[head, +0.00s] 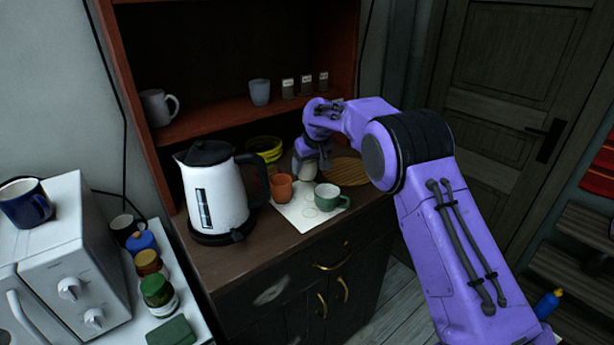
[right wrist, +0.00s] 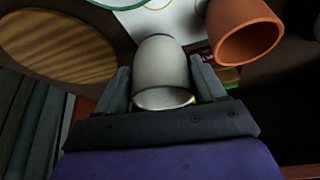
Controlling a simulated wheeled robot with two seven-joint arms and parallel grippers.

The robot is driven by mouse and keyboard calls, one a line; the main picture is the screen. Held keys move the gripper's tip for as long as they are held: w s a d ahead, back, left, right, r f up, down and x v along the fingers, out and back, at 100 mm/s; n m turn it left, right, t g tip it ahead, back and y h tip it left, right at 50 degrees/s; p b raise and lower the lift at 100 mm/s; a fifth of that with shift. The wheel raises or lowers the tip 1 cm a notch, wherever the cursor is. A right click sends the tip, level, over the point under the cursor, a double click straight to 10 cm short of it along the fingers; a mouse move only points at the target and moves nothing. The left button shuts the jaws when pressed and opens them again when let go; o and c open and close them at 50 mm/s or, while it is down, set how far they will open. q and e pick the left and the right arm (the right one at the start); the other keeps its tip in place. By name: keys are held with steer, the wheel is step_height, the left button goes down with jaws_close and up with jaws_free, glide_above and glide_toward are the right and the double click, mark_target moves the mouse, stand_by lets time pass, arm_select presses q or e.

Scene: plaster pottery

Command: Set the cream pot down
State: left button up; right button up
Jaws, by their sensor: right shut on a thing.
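The cream pot (head: 307,171) is between the fingers of my right gripper (head: 305,158), above or at the back edge of a white sheet (head: 300,214). I cannot tell whether its base touches the surface. In the right wrist view the cream pot (right wrist: 160,65) sits between both fingers of the gripper (right wrist: 163,82), its open rim toward the palm. The sheet has ring outlines. A terracotta pot (head: 281,189) and a green cup (head: 327,198) stand on the sheet. My left gripper is out of view.
A white kettle (head: 213,190) stands left of the sheet. A round wooden board (head: 347,174) lies right of the gripper, and a yellow bowl (head: 263,148) stands behind. The shelf (head: 215,117) with mugs and small jars rises at the back.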

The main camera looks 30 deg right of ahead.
mark_target(307, 175)
steer(key=f, duration=0.3)
steer(key=shift+w+f, duration=0.25)
steer(key=shift+w, duration=0.05)
steer(key=shift+w+f, duration=0.2)
steer(key=shift+f, duration=0.15)
steer(key=shift+s+r, duration=0.1)
steer(key=shift+s, duration=0.2)
steer(key=o, duration=0.8)
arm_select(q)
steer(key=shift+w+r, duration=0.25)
arm_select(e)
steer(key=shift+o, duration=0.2)
steer(key=shift+w, duration=0.15)
arm_select(q)
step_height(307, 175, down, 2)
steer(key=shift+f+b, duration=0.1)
steer(key=shift+b, duration=0.75)
arm_select(e)
steer(key=v, duration=1.2)
steer(key=shift+w+a+r, duration=0.1)
steer(key=shift+a, duration=0.05)
